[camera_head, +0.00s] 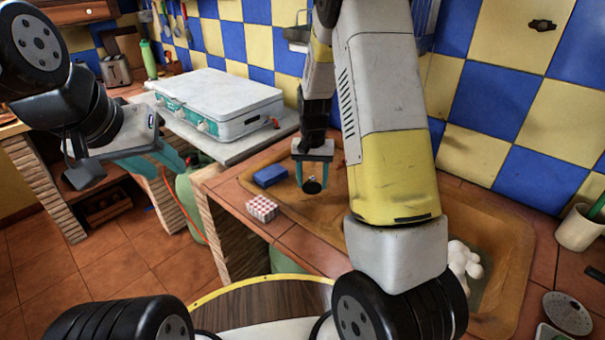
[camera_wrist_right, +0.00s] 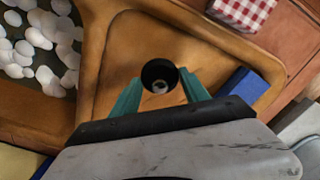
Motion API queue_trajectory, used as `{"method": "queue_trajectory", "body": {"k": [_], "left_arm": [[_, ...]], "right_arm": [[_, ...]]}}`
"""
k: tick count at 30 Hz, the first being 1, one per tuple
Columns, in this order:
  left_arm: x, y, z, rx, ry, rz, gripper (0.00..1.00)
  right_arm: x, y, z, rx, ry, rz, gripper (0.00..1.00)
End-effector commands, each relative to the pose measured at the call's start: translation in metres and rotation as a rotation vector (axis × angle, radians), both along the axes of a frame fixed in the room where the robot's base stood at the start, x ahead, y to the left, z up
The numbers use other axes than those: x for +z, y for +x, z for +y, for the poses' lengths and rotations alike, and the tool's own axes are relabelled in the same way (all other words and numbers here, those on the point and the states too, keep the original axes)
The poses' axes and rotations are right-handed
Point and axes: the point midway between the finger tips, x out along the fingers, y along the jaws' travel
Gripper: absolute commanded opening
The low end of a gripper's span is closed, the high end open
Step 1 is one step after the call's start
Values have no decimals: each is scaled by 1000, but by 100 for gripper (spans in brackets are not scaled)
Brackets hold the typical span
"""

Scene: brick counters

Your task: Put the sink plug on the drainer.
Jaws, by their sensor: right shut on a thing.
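The sink plug (camera_wrist_right: 160,75) is a small dark round piece between the teal fingertips of my right gripper (camera_wrist_right: 160,86), seen in the right wrist view. In the head view my right gripper (camera_head: 312,178) points down, shut on the plug (camera_head: 312,187). The drainer (camera_head: 338,204) is the brown, shallow part of the sink unit; it also shows in the right wrist view (camera_wrist_right: 128,48). The plug is over the drainer; the height of the gap is hard to tell. My left gripper (camera_head: 168,172) is at the left, away from the counter, with its teal fingers apart and nothing seen between them.
A blue block (camera_head: 270,176) lies on the drainer's left side. A red-and-white checked box (camera_head: 262,208) stands on the counter's front edge. A white-and-teal camping stove (camera_head: 218,100) stands behind at left.

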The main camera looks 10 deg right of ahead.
Motion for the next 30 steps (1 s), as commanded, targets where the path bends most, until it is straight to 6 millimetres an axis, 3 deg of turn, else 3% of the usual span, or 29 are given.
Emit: {"method": "queue_trajectory", "body": {"k": [2, 9, 20, 21, 24, 30], "left_arm": [[0, 0, 0, 0, 0, 0, 36], [0, 0, 0, 0, 0, 0, 36], [0, 0, 0, 0, 0, 0, 36], [0, 0, 0, 0, 0, 0, 36], [0, 0, 0, 0, 0, 0, 36], [0, 0, 0, 0, 0, 0, 36]], "right_arm": [[-1, 7, -1, 0, 0, -1, 11], [-35, 6, -1, -1, 1, 2, 11], [-39, 7, -1, 0, 1, 0, 11], [-39, 7, -1, 0, 1, -1, 57], [-39, 7, -1, 0, 1, -1, 75], [-39, 7, -1, 0, 1, -1, 75]]}}
